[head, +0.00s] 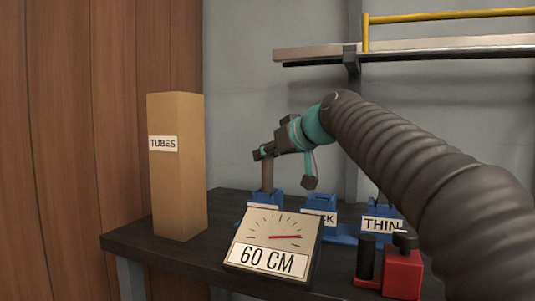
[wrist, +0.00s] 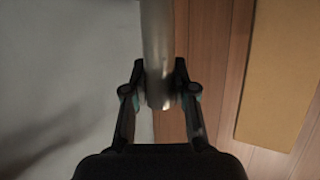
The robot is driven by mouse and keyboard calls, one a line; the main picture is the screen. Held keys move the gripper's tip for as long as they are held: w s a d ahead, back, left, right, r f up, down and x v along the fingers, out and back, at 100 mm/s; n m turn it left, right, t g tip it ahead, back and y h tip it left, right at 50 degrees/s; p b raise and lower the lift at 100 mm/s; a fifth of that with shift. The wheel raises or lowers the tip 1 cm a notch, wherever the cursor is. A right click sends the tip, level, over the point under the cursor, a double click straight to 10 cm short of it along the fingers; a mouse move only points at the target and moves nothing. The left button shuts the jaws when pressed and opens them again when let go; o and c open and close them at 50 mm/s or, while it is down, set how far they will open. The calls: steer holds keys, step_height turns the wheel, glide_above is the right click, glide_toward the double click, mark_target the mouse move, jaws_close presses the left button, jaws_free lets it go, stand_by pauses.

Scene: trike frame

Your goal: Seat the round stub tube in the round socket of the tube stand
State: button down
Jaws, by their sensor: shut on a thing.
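My gripper (head: 262,153) is shut on the round stub tube (head: 267,177), which hangs upright below the jaws in the head view. In the wrist view the grey tube (wrist: 158,45) runs between the two fingers of my gripper (wrist: 160,92). The blue tube stand (head: 343,238) has several raised sockets on the dark table. The tube's lower end meets the top of the leftmost socket (head: 265,199) in the head view. I cannot tell whether it is inside the socket or just above or behind it. That socket's label is mostly hidden by the dial box.
A dial box reading 60 CM (head: 273,246) stands in front of the stand. A tall TUBES carton (head: 178,170) stands left on the table (head: 150,238). A red and black device (head: 402,272) sits front right. A shelf (head: 420,48) hangs above the stand.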

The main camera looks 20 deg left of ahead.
steer(key=shift+f+b, duration=0.55)
steer(key=shift+f, duration=0.15)
steer(key=c, duration=0.9)
jaws_free()
steer(key=shift+o, duration=0.2)
steer(key=v, duration=1.2)
steer(key=shift+s, duration=0.1)
